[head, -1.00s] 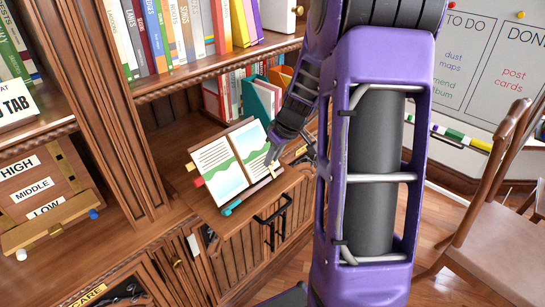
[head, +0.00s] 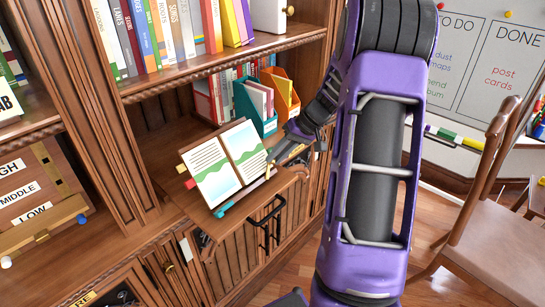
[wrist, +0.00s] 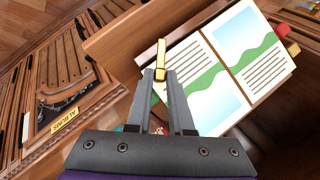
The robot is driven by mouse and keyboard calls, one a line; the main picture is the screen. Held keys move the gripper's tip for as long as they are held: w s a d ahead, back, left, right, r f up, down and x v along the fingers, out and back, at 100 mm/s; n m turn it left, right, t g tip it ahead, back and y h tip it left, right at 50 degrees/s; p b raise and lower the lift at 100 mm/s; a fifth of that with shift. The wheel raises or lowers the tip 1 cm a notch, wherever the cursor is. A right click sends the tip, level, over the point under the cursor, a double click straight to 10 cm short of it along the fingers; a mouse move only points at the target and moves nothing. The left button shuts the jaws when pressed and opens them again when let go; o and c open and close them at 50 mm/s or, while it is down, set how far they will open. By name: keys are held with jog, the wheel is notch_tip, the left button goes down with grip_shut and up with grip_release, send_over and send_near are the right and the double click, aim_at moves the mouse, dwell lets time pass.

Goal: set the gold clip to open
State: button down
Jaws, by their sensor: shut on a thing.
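The small gold clip (wrist: 160,58) sits at the book's edge, upright in the wrist view. My gripper (wrist: 160,76) is shut on its near end, and the rest of the clip sticks out past the fingertips. In the head view my gripper (head: 271,163) reaches the book's right edge from the right; the clip is tiny there. The clip's gripped end is partly hidden by the fingers.
Teal and orange file holders (head: 283,95) stand behind my gripper. Black handles (head: 268,220) stick out below the rest. A wooden chair (head: 490,210) stands at the right, with floor between.

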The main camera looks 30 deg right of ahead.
jog(key=d+f+m+y, duration=0.1)
jog(key=m, duration=0.1)
jog(key=d+m+y, duration=0.1)
jog(key=shift+s+f+m+t+b, duration=0.3)
jog(key=shift+f+m+t+b, duration=0.05)
jog(key=shift+m+t+b, duration=0.05)
jog(key=m, duration=0.1)
jog(key=f+m+t+y, duration=0.1)
jog(key=shift+s+d+f+m, duration=0.1)
jog(key=shift+s+d+m, duration=0.2)
jog(key=shift+s+m, duration=0.1)
jog(key=shift+s+d+f+m+t+y+b, duration=0.1)
jog(key=shift+f+m+t+y+b, duration=0.15)
jog(key=shift+m, duration=0.2)
jog(key=shift+s+f+m+t+y+b, duration=0.1)
jog(key=shift+m+t+y+b, duration=0.1)
jog(key=shift+m+y, duration=0.2)
jog(key=c, duration=0.8)
grip_release()
jog(key=v, duration=1.7)
jog(key=shift+s+p, duration=0.15)
jog(key=shift+p, duration=0.25)
jog(key=shift+d+r, duration=0.1)
